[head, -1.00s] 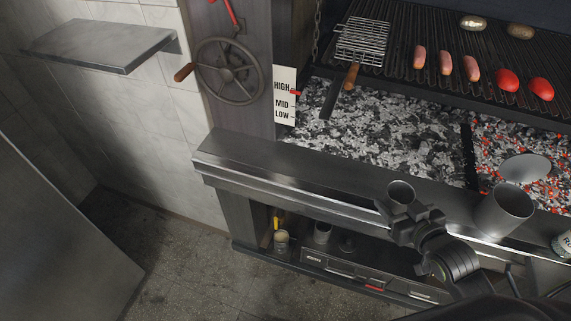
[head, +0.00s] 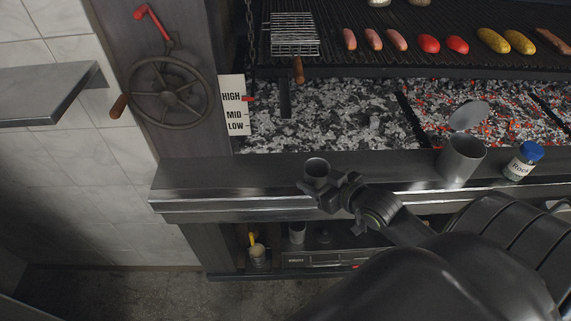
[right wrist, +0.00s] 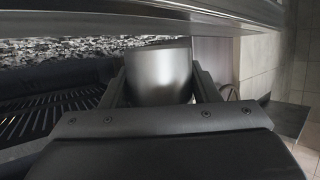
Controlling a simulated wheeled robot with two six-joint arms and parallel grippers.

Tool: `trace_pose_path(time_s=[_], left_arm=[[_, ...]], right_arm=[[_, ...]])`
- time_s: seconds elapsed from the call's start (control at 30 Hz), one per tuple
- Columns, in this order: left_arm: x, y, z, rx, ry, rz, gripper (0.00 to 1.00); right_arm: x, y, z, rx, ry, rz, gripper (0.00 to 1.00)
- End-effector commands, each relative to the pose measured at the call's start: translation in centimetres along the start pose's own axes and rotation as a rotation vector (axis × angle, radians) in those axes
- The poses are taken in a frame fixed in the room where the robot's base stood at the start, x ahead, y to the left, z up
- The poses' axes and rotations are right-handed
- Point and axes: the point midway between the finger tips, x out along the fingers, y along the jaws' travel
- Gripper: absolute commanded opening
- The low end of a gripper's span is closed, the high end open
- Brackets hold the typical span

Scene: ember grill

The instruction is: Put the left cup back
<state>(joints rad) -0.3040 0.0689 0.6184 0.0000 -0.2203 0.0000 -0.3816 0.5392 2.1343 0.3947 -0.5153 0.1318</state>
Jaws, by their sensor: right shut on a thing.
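A small grey metal cup (head: 316,168) is at the grill's front ledge (head: 185,190), left of the large metal can. My right gripper (head: 322,190) is shut on it. In the right wrist view the cup (right wrist: 158,76) sits between the two fingers (right wrist: 160,92), roughly upright. I cannot tell whether its base touches the ledge. Another dark cup (head: 297,233) stands on the shelf under the ledge. My left gripper is not in view.
A large open can (head: 462,160) with its lid raised and a blue-capped jar (head: 522,162) stand on the ledge to the right. The hand wheel (head: 172,92) is at the left. Coals (head: 330,115) lie behind the ledge. The ledge's left end is clear.

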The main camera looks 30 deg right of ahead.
Motion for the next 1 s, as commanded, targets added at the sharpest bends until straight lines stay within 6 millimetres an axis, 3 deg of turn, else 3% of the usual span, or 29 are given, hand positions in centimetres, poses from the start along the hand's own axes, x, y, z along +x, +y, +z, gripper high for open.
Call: trace_pose_path(time_s=[0.43,0.63,0.83,1.0], left_arm=[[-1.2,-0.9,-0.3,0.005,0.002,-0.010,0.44],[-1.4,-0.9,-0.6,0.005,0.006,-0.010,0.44],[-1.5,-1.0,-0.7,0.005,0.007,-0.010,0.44],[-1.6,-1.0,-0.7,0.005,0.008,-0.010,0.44]], right_arm=[[8.8,0.0,-3.9,0.001,0.001,0.000,0.30],[10.2,0.0,-4.1,0.000,-0.002,-0.001,0.30],[11.2,0.0,-1.6,0.004,-0.004,0.000,0.30],[11.5,0.0,-0.9,0.000,-0.001,0.000,0.30]])
